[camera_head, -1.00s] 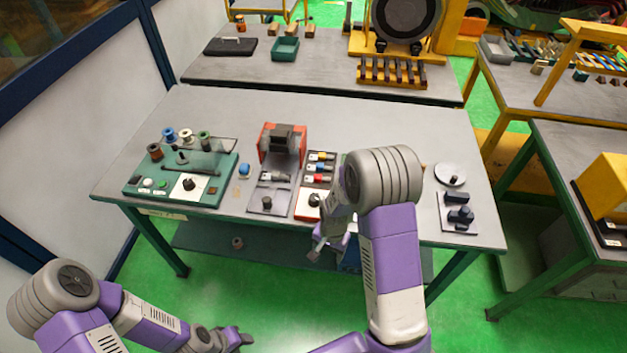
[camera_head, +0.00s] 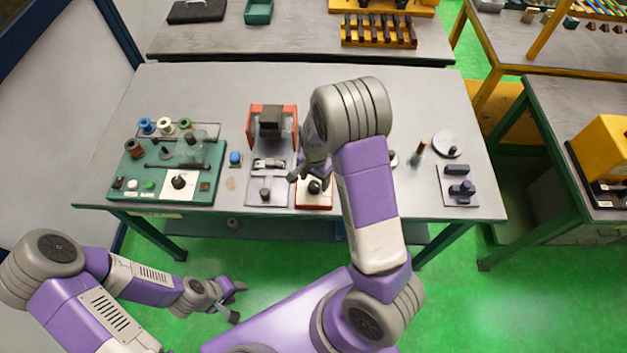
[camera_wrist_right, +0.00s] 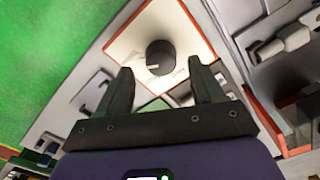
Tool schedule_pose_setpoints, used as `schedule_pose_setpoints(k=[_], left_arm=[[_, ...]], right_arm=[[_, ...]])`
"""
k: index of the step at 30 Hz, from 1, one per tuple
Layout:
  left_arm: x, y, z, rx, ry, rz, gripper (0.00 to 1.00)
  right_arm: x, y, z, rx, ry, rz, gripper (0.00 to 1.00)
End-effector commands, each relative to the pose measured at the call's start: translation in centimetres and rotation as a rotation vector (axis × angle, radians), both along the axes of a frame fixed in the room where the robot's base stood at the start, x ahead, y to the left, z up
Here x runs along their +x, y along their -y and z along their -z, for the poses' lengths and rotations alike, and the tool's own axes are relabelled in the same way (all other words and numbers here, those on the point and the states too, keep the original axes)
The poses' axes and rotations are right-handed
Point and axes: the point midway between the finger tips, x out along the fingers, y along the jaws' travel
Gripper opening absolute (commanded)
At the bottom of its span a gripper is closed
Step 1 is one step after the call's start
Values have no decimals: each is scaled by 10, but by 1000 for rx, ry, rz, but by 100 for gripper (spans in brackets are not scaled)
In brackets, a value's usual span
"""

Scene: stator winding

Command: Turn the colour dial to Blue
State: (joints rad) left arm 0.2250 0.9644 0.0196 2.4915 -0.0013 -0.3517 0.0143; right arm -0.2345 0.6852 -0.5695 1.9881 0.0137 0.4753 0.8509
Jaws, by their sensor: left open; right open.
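A black round dial (camera_head: 314,187) sits on a white plate with a red-orange edge near the front of the table. In the right wrist view the dial (camera_wrist_right: 160,54) shows a short white mark on its side toward the fingers; the plate's lettering is too small to read. My right gripper (camera_head: 307,175) is open above the dial. In the wrist view its fingertips (camera_wrist_right: 160,72) are spread on either side of the dial's near edge, apparently not touching it. My left gripper (camera_head: 238,302) is open and empty, low in front of the table.
A green board (camera_head: 130,165) with several spools and another black knob (camera_head: 179,181) on a white plate stands at the left. A red-framed fixture (camera_head: 285,112) stands behind the dial. My right arm hides part of the table. The back left of the table is clear.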

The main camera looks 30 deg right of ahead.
Motion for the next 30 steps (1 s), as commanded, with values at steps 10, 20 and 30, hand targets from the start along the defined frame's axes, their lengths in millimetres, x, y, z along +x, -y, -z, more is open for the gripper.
schedule_pose_setpoints(k=[10,20,30], left_arm=[[0,0,2,0,1,0,43],[1,0,2,0,1,0,43],[1,0,2,0,1,0,43]], right_arm=[[0,0,25,0,1,-2,67],[1,0,25,0,1,-2,44],[1,0,25,0,1,-5,11]])
